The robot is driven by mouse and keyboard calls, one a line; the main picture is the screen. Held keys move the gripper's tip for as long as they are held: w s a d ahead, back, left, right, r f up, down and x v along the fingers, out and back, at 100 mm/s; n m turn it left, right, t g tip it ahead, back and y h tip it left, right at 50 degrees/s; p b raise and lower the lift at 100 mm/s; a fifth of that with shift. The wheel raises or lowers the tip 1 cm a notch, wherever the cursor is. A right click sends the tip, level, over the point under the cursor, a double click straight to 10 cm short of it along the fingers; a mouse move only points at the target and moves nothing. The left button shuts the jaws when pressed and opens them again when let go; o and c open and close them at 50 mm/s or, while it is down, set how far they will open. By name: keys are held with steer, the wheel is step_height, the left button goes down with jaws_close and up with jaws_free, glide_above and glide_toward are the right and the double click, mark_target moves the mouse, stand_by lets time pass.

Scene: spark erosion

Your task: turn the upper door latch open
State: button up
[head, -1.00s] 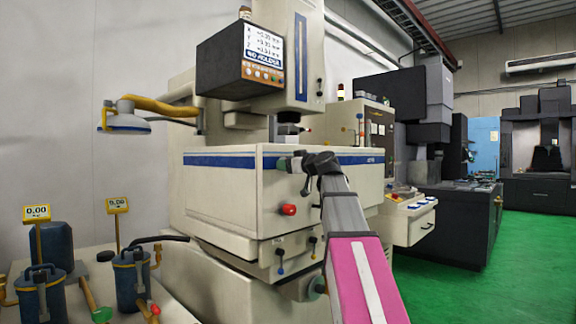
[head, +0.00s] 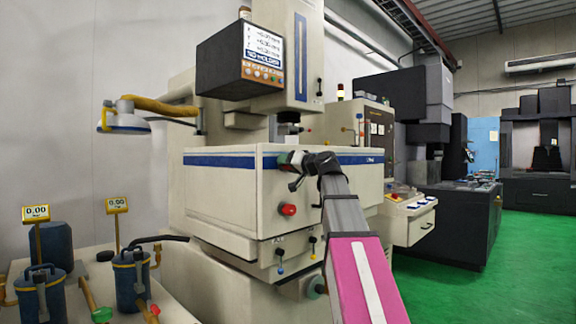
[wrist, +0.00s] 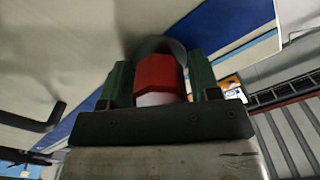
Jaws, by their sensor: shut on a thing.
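The upper door latch shows in the wrist view as a red knob (wrist: 158,76) with a pale collar and a dark round part behind it. My gripper (wrist: 160,84) is shut on this knob, one green finger on each side. In the head view my gripper (head: 286,160) is at the upper front corner of the cream tank (head: 225,195), over its blue stripe. There the latch is mostly hidden by the fingers, and its turn angle cannot be told. A second red-knobbed latch (head: 287,209) is below it on the same corner.
A dark bent handle (wrist: 36,118) sticks out at the left in the wrist view. The control box (head: 250,58) hangs above the tank. Small valves (head: 281,262) sit below. Green floor (head: 440,285) is free at the right.

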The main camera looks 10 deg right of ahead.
steer(key=m, duration=0.5)
steer(key=shift+m, duration=0.3)
steer(key=shift+f+m, duration=0.1)
steer(key=shift+m, duration=2.1)
steer(key=o, duration=0.7)
steer(key=shift+d, duration=0.1)
steer(key=v, duration=1)
steer(key=shift+s+d, duration=0.15)
steer(key=shift+s, duration=0.15)
